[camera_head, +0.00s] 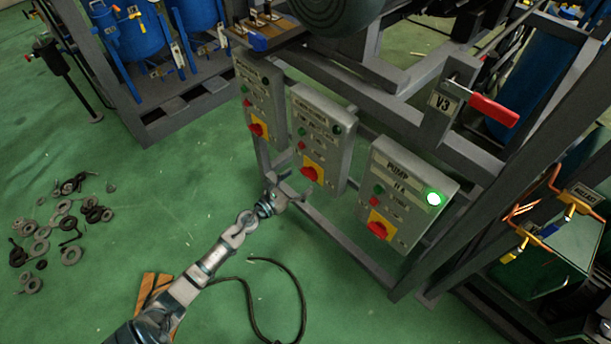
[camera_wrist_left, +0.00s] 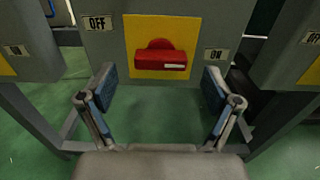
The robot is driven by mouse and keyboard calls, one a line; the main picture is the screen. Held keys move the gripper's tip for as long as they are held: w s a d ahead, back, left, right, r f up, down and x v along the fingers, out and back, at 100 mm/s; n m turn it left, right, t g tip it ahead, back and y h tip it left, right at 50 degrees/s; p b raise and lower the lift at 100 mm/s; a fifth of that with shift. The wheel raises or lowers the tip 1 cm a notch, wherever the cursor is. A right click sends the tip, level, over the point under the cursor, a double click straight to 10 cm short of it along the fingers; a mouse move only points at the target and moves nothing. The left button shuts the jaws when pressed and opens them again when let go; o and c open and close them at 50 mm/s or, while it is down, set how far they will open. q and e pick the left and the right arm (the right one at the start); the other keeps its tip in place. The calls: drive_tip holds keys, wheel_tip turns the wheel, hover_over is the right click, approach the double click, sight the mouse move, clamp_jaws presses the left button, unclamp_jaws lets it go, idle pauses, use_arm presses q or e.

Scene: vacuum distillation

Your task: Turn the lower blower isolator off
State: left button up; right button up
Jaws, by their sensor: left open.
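A grey control box (camera_head: 322,140) in the middle of the rack carries a red rotary isolator knob (camera_head: 311,174) on a yellow plate. I cannot read its name label, so I cannot confirm it is the lower blower box. In the left wrist view a red knob (camera_wrist_left: 161,62) lies horizontal on its yellow plate (camera_wrist_left: 190,32), between an OFF label (camera_wrist_left: 97,23) at left and an ON label (camera_wrist_left: 215,55) at right. Its white mark is on the ON side. My left gripper (camera_head: 277,193) is open and empty, just below and in front of the knob, its fingers (camera_wrist_left: 158,88) spread either side. My right gripper is not in view.
A similar box (camera_head: 258,95) hangs to the left, and a PUMP box (camera_head: 410,190) with a lit green lamp (camera_head: 433,198) to the right. A red-handled V3 valve (camera_head: 492,110) is above right. A dark cable (camera_head: 250,290) and loose rings (camera_head: 60,222) lie on the green floor.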

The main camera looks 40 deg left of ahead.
sight(306, 176)
use_arm(q)
drive_tip(key=shift+w+d+f, duration=0.1)
drive_tip(key=shift+w, duration=1.55)
drive_tip(key=shift+c, duration=0.2)
drive_tip(key=c, duration=1.1)
